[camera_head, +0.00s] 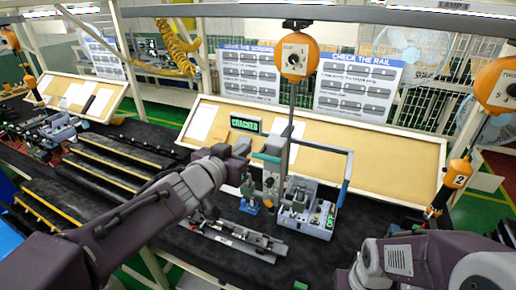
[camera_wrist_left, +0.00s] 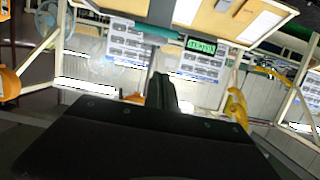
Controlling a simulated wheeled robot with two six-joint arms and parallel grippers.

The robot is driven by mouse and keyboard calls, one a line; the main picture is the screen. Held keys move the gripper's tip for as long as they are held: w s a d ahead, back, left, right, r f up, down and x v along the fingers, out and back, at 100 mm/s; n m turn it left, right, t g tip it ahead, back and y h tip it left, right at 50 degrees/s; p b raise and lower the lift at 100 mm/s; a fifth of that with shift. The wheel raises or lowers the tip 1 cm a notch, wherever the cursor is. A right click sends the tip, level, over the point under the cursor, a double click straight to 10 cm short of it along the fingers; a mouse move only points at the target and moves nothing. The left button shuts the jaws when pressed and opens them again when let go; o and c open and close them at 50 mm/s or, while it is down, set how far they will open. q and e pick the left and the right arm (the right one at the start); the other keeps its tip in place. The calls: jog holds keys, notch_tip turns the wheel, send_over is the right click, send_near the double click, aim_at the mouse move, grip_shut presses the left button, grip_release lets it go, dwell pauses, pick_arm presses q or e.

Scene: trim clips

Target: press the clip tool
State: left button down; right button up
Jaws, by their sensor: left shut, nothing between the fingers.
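My left gripper (camera_head: 242,148) is shut and empty, reaching over the middle of the bench in the head view. In the left wrist view its dark fingers (camera_wrist_left: 160,92) are together with nothing between them. A grey and teal upright tool (camera_head: 270,165) stands just right of the gripper; I cannot tell whether they touch, or whether this is the clip tool. A small blue piece (camera_head: 249,193) is below it. To the right is a light grey unit (camera_head: 307,208) with a blue-handled lever frame and a green label. My right arm shows at lower right; its fingers are out of view.
A long metal rail fixture (camera_head: 235,238) lies on the dark bench in front. A tan sloped board (camera_head: 385,158) stands behind, with a green-lettered sign (camera_head: 245,124) reading CRACKED. An orange balancer (camera_head: 296,57) hangs above with a cable. Black stepped racks (camera_head: 110,165) are at left.

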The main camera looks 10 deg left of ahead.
pick_arm(q)
jog(key=b+x, duration=0.3)
jog(key=x, duration=0.7)
jog(key=shift+w+f, duration=0.15)
jog(key=shift+f, duration=0.05)
jog(key=f+b, duration=0.1)
jog(key=f, duration=0.1)
jog(key=f+b, duration=0.1)
jog(key=shift+s+f+b, duration=0.25)
jog(key=shift+s+b, duration=0.05)
jog(key=shift+w+f, duration=0.15)
notch_tip(320, 180, down, 22)
jog(key=b, duration=1.9)
jog(key=shift+r+b, duration=0.2)
jog(key=shift+b, duration=0.1)
